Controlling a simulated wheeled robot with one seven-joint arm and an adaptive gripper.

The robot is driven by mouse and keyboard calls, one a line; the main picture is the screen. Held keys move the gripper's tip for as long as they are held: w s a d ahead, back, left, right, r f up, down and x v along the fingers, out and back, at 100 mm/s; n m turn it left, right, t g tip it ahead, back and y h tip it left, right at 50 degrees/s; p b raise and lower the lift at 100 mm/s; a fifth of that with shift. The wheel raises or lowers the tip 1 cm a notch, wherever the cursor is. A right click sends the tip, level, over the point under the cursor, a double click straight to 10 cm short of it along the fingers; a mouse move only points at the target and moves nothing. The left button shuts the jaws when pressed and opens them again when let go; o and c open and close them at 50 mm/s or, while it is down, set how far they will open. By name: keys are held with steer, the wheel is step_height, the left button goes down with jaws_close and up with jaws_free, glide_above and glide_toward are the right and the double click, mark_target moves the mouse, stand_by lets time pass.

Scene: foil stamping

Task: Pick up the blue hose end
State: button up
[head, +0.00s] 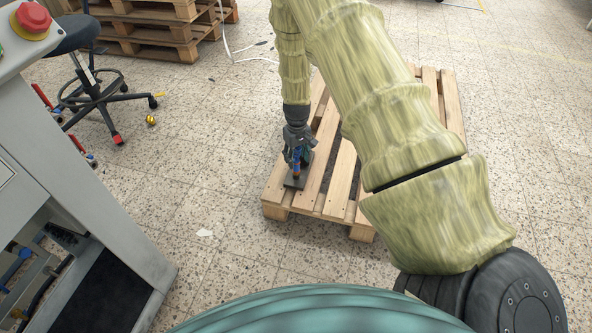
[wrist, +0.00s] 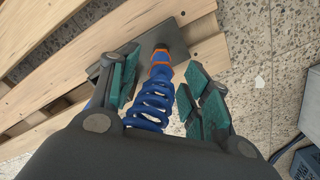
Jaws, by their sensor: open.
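The blue hose end (wrist: 155,95) is a coiled blue hose with an orange and blue fitting at its tip. In the wrist view it lies between the two green-padded fingers of my gripper (wrist: 158,92), with a visible gap to the fingers on the right. My gripper is open around it. A dark flat plate (wrist: 205,55) sits under the fitting on the pallet. In the head view my gripper (head: 298,155) is low over the pallet's near left corner, and the orange and blue fitting (head: 296,168) shows just below it. The rest of the hose is mostly hidden by the gripper.
The wooden pallet (head: 340,205) stands on a speckled tile floor. A grey machine (head: 100,215) with a red button (head: 32,18) is at the left. A swivel chair (head: 90,95) and stacked pallets (head: 150,30) are behind. Floor between machine and pallet is largely clear.

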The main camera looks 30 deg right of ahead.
mark_target(296, 166)
steer(key=shift+a+f+b, duration=0.1)
steer(key=shift+f+b, duration=1.45)
steer(key=shift+f, duration=1.1)
steer(key=shift+r, duration=0.1)
steer(key=shift+c, duration=0.2)
jaws_close()
